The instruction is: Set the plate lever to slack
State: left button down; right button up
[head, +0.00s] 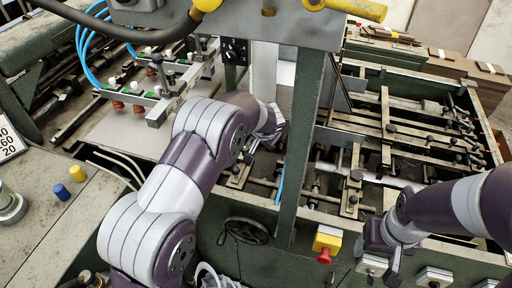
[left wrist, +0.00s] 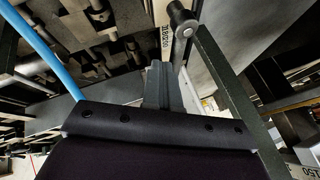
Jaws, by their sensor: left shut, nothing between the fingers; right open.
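A lever with a dark round knob (left wrist: 182,17) on a metal arm stands just beyond my left gripper in the left wrist view; it looks like the plate lever, but its setting cannot be read. My left gripper (left wrist: 160,72) is shut and empty, its fingertips close to the lever's arm; whether they touch it I cannot tell. In the head view my left arm reaches to the machine's middle, and its fingertips are hidden around the green post. My right gripper (head: 394,264) hangs open and empty near the machine's front panel at lower right.
The green upright post (head: 302,150) stands beside my left wrist. A yellow box with a red button (head: 326,243) and a black handwheel (head: 247,231) are on the front. Blue hose (left wrist: 40,45) and a green bar (left wrist: 235,95) flank the left gripper.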

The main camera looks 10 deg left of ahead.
pick_arm(q)
jog(key=b+v, duration=0.3)
jog(key=v, duration=0.9)
jog(key=shift+r, duration=0.35)
jog(key=shift+s+d, duration=0.1)
jog(key=shift+s, duration=0.05)
jog(key=s+a+f+n+g, duration=0.1)
jog(key=s+a+f, duration=0.1)
jog(key=s, duration=0.6)
jog(key=s+a+f+n+g+h, duration=0.1)
jog(key=s+a+f+n+g, duration=0.1)
jog(key=s, duration=0.6)
jog(key=s+a+f+n+g+h, duration=0.1)
jog(key=s+a+f+g, duration=0.1)
jog(key=s+f, duration=0.3)
jog(key=s+a, duration=0.1)
jog(key=s, duration=0.3)
jog(key=shift+a+f+n, duration=0.3)
jog(key=shift+a, duration=0.05)
jog(key=shift+s, duration=0.2)
